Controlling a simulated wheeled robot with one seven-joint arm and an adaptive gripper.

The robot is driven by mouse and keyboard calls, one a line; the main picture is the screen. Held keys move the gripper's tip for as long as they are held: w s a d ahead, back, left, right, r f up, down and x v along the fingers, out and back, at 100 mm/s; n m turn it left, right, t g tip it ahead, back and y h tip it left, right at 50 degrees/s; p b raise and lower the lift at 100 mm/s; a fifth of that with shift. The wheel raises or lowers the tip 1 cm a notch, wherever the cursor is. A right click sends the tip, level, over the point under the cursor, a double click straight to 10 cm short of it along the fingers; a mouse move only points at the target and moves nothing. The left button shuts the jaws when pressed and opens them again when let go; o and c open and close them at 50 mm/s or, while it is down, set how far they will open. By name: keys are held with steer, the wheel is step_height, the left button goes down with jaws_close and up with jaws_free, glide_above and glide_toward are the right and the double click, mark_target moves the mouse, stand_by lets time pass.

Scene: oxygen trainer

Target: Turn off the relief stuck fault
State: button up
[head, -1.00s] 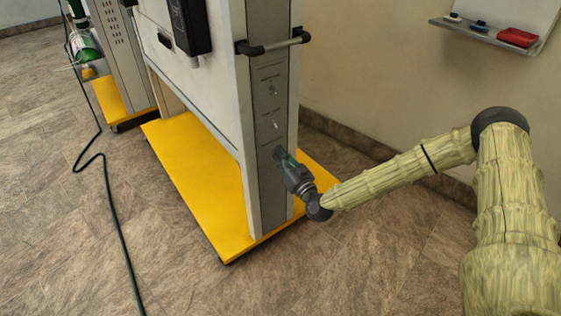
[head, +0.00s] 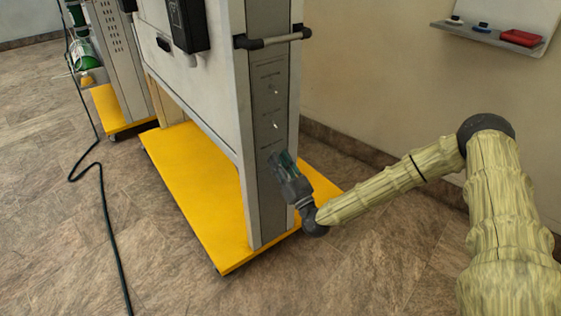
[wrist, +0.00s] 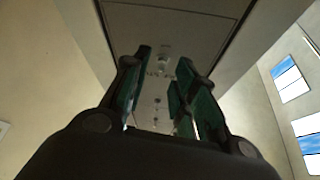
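The narrow grey side panel (head: 268,200) of the trainer carries a column of small toggle switches. In the head view I see an upper switch (head: 276,93) and a middle switch (head: 276,125); the lower area is hidden behind my gripper (head: 279,160). Their labels are too small to read, so I cannot tell which is the relief stuck one. In the wrist view my gripper (wrist: 160,88) is open, its green-padded fingers apart with nothing held. A switch (wrist: 162,60) shows beyond and between the fingertips, with further ones below it. Contact with the panel cannot be told.
A handle bar (head: 273,40) crosses the panel above the switches. The trainer stands on a yellow base (head: 200,200). A dark hose (head: 108,215) lies on the floor at left. A wall shelf (head: 490,36) is at upper right.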

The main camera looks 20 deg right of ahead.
steer(key=v, duration=1.1)
steer(key=shift+s+f, duration=0.25)
steer(key=shift+s, duration=0.1)
steer(key=s+a+f+n+g+y, duration=0.1)
steer(key=s+a+f+g, duration=0.4)
steer(key=a+f, duration=0.3)
steer(key=s+a+f+g, duration=0.5)
steer(key=a+f+g, duration=0.1)
steer(key=f, duration=0.3)
steer(key=s+d+f+g+h, duration=0.2)
steer(key=s+f+g, duration=0.2)
steer(key=s, duration=0.5)
steer(key=s+d+f+g+h, duration=0.2)
steer(key=s+f+g, duration=0.25)
steer(key=s, duration=0.45)
steer(key=s+d+m+g+h, duration=0.2)
steer(key=s+d+g+h, duration=0.1)
steer(key=s+d, duration=0.6)
step_height(320, 180, up, 26)
steer(key=a+p, duration=0.1)
steer(key=p, duration=2.5)
steer(key=shift+s+a, duration=0.2)
steer(key=shift+s, duration=0.05)
steer(key=shift+r, duration=0.1)
